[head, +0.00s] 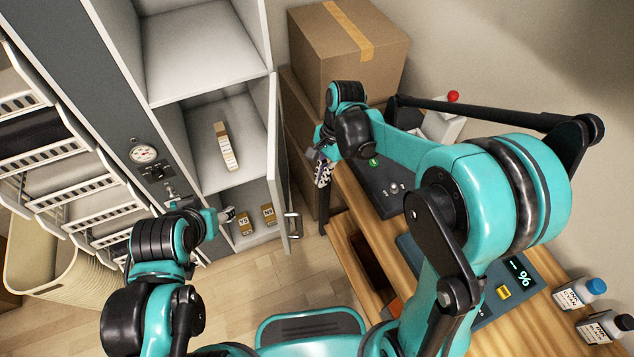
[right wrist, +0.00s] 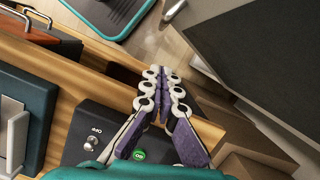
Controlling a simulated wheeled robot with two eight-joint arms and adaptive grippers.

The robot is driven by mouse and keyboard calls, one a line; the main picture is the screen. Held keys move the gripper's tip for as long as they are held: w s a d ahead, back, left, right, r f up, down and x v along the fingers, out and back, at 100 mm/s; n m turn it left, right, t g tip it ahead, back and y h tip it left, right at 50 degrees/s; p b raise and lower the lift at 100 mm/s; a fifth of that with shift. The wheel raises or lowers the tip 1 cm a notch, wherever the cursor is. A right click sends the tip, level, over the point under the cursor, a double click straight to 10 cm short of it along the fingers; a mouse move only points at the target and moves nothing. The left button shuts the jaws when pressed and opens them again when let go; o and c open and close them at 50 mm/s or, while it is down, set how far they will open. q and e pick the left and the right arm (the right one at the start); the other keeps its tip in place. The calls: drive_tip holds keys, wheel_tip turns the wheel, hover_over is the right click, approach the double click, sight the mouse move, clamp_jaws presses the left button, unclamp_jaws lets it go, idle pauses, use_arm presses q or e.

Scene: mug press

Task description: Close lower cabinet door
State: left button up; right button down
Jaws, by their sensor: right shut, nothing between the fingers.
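The lower cabinet door (head: 280,170) stands open, swung out from the right side of the lower compartment (head: 238,140). It shows as a narrow light panel with a metal handle (head: 293,224) near its lower end. My right gripper (head: 322,180) is to the right of the door, apart from it in the head view. In the right wrist view its purple fingers (right wrist: 165,75) are together and empty. A dark grey panel (right wrist: 265,55), perhaps the door, lies beyond them. My left gripper (head: 229,214) is in front of the lower shelves; its fingers are too small to judge.
Small boxes (head: 224,146) stand on the cabinet shelves. A cardboard box (head: 348,45) is behind on the right. The wooden workbench (head: 345,240) with dark devices lies under my right arm. Wire baskets (head: 85,185) are at left. Floor (head: 262,272) before the cabinet is clear.

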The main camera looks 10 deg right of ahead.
use_arm(q)
wheel_tip(320, 180, down, 4)
drive_tip(key=b, duration=0.3)
drive_tip(key=shift+f+b, duration=0.1)
drive_tip(key=shift+b, duration=0.25)
use_arm(e)
drive_tip(key=s+a+f, duration=0.2)
drive_tip(key=a+f, duration=0.3)
drive_tip(key=f, duration=0.3)
drive_tip(key=shift+s+f, duration=0.2)
drive_tip(key=shift+s, duration=0.2)
